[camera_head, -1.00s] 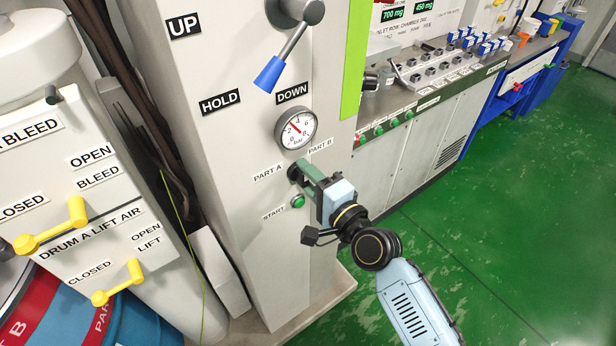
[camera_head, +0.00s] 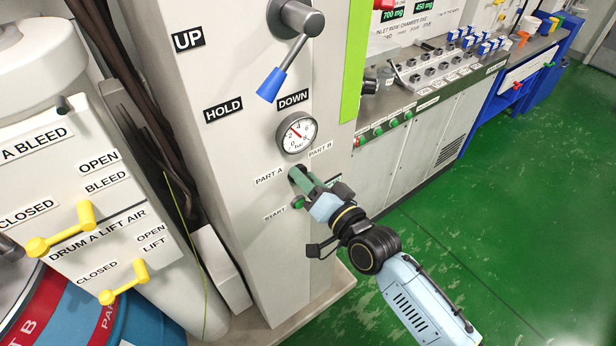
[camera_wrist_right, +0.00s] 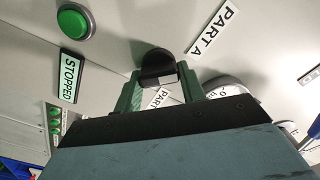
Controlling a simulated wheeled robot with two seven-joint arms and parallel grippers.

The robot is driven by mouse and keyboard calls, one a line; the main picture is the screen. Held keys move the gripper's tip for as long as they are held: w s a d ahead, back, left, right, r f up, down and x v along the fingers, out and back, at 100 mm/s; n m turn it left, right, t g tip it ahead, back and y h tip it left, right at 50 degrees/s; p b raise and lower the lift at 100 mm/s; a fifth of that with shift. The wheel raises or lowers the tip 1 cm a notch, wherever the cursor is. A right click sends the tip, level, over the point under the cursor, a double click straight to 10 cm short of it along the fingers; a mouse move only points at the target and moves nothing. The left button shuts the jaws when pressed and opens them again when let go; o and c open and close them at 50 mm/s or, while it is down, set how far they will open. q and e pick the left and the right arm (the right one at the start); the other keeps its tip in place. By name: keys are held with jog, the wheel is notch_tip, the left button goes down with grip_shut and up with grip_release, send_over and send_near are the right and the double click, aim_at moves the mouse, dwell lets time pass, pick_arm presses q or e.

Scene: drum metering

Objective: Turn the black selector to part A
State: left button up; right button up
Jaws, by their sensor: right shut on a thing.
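The black selector (camera_head: 293,173) sits on the pale column panel, below the gauge and between the PART A label (camera_head: 270,176) and the PART B label (camera_head: 320,150). My right gripper (camera_head: 307,181) has its green fingers at the selector and covers most of it in the head view. In the right wrist view the dark round selector (camera_wrist_right: 156,60) lies between the two green fingertips (camera_wrist_right: 160,80), which are shut on it. The PART A label (camera_wrist_right: 213,30) shows beside it. Which way the selector points is hard to tell. My left gripper is not in view.
The green START button (camera_head: 298,202) is just below the right gripper; it also shows in the wrist view (camera_wrist_right: 75,22). A pressure gauge (camera_head: 297,132) and a blue-ended lever (camera_head: 271,84) are above. Yellow valve handles (camera_head: 62,240) are at left. Green floor is open at right.

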jog(key=shift+f, duration=0.1)
dwell(0.5)
jog(key=o, duration=1)
jog(key=shift+s, duration=0.1)
jog(key=v, duration=1.3)
jog(key=shift+s+d+b, duration=0.1)
jog(key=shift+d+b, duration=0.05)
jog(key=shift+b, duration=0.15)
